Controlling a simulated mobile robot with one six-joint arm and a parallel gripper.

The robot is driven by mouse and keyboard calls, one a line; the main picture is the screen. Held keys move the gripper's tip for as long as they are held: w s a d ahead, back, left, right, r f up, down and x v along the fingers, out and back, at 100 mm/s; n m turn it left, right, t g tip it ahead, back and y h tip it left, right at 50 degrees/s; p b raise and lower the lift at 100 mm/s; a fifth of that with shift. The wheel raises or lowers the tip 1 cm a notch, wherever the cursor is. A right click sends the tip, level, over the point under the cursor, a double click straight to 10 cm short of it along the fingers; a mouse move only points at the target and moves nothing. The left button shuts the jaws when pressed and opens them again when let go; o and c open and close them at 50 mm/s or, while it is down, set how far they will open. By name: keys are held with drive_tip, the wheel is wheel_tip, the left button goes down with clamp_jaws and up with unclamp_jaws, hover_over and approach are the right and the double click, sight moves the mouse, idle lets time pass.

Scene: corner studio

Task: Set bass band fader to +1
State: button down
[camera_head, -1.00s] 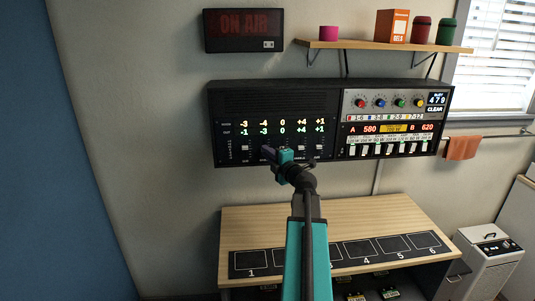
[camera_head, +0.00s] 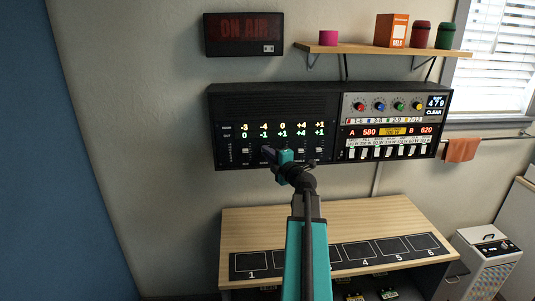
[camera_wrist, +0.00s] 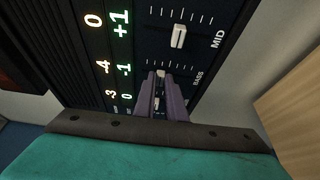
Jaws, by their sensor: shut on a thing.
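The black fader panel (camera_head: 225,110) hangs on the wall with two rows of lit numbers. In the wrist view the bass column (camera_wrist: 125,69) shows -4 above and -1 below. The mid column shows 0 and +1, and its white fader cap (camera_wrist: 179,36) stands free. My gripper (camera_wrist: 161,76) has its purple fingers shut on the bass fader cap (camera_wrist: 161,73), beside the BASS label; the fingers hide most of the cap. In the head view my gripper (camera_head: 268,152) is at the panel's lower part and covers the bass fader.
A wooden shelf (camera_head: 350,48) with several items is above. A desk (camera_head: 290,220) with numbered pads stands below.

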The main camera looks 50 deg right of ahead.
drive_tip(key=c, duration=1.8)
unclamp_jaws()
drive_tip(key=shift+s, duration=0.15)
drive_tip(key=b+v, duration=0.9)
drive_tip(key=v, duration=0.2)
drive_tip(key=b+v, duration=0.2)
drive_tip(key=b, duration=0.4)
drive_tip(key=shift+f, duration=0.1)
drive_tip(key=shift+s+b, duration=0.3)
drive_tip(key=shift+b, duration=0.45)
